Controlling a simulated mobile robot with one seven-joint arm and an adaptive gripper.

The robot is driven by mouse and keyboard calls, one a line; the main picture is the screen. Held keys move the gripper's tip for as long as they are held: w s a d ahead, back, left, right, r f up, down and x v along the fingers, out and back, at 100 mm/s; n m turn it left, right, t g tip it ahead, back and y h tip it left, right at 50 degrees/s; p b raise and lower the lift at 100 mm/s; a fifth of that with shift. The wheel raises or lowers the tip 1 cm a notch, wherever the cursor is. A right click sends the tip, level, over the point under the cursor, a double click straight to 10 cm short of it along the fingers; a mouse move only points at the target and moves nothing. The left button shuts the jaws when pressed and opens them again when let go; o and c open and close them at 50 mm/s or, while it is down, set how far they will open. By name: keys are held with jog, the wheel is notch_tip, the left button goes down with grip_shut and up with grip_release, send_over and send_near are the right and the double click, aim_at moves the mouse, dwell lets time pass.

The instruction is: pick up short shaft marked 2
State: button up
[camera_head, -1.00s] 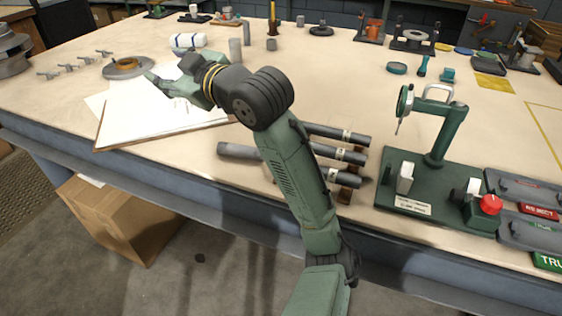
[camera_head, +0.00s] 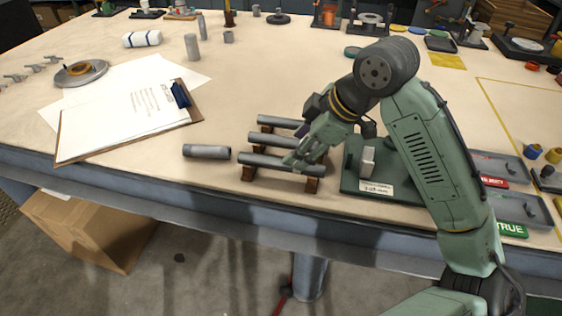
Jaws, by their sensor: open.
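Three dark grey shafts lie side by side across wooden rests: the front shaft (camera_head: 262,160), the middle shaft (camera_head: 266,139) and the back shaft (camera_head: 275,121). Their right ends are partly hidden by my gripper, and I cannot read a number on any of them. A shorter, thicker grey cylinder (camera_head: 207,151) lies on the bench to their left. My gripper (camera_head: 297,149) is open over the right part of the shafts, its fingers pointing down and left. One fingertip overlaps the front shaft in the picture; I cannot tell whether it touches.
A green gauge stand (camera_head: 390,188), partly hidden by my arm, is just right of the rests. Grey trays (camera_head: 520,208) lie farther right. A clipboard (camera_head: 120,115) with papers is at left.

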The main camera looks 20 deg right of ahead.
aim_at(281, 164)
jog(key=p+x, duration=0.2)
jog(key=x, duration=0.6)
jog(key=shift+d+f, duration=0.1)
jog(key=shift+f, duration=0.1)
jog(key=shift+c, duration=0.5)
grip_shut()
jog(key=shift+r, duration=0.1)
